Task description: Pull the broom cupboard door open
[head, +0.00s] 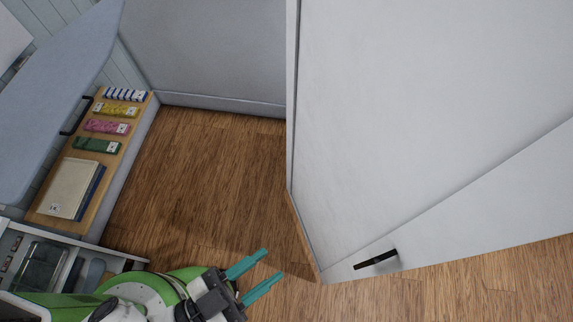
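A tall white cupboard (420,90) fills the right of the head view. Its white door face (480,220) shows as a slanting strip with a short black bar handle (376,260) near its lower left corner. I see no clear gap at the door's edge, though the steep angle makes this hard to judge. My gripper (274,262) is at the bottom centre, left of the handle and apart from it. Its two teal fingers are spread, with nothing between them, and point up and right.
Brown wooden floor (200,170) lies clear between the cupboard and a low wooden-topped unit (50,222) on the left. That unit carries several coloured packets and a book-like stack (72,190). A blue-grey board (50,90) leans above it. An open-topped compartment (40,252) is at lower left.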

